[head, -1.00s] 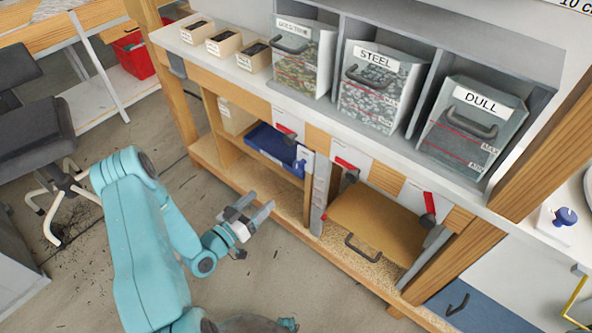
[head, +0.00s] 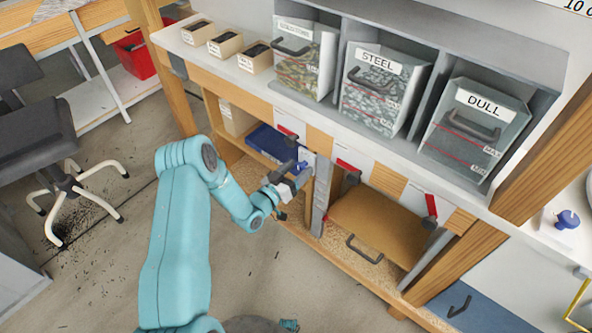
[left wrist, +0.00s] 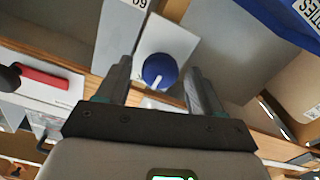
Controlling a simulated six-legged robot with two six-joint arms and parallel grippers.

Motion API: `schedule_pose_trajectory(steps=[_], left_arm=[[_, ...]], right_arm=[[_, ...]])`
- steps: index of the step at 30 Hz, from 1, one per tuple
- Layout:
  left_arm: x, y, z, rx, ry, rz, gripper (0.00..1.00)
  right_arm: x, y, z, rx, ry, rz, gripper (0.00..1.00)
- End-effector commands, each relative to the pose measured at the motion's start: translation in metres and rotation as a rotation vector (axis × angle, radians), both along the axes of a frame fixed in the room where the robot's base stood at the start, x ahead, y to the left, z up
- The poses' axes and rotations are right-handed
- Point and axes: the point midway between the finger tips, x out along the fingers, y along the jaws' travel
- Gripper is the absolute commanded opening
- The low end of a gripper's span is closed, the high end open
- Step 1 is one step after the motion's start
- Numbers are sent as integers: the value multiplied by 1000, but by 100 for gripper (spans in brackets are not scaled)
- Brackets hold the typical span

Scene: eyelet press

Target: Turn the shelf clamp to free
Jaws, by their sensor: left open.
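The shelf clamp appears to be the blue round knob (head: 302,166) on a pale plate at the upright beside the blue bin. In the left wrist view the knob (left wrist: 158,68) shows a white pointer line toward the lower left. My left gripper (head: 297,172) is open at the knob and partly covers it in the head view. In the left wrist view the two fingers of the left gripper (left wrist: 158,84) stand on either side of the knob, with gaps showing. I cannot tell how deep the knob sits between them. My right gripper is not in view.
Red-handled levers (head: 348,166) line the bench front. A blue bin (head: 268,143) sits on the shelf to the left of the clamp. A brown panel with a dark handle (head: 364,249) is to the right. Another blue knob (head: 567,219) is at far right. The floor in front is clear.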

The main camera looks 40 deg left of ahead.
Motion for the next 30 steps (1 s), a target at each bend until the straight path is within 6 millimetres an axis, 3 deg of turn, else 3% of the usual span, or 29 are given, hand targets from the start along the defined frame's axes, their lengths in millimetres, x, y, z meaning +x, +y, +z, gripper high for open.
schedule_pose_trajectory(steps=[5, 10, 20, 30], left_arm=[[0, 0, 0, 0, 0, 0, 67], [0, 0, 0, 1, 0, 0, 11], [0, 0, -1, 33, -4, -1, 11], [0, -1, -4, 248, -22, -2, 11]], right_arm=[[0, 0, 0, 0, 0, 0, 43], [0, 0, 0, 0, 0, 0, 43], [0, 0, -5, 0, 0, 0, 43], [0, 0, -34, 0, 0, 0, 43]])
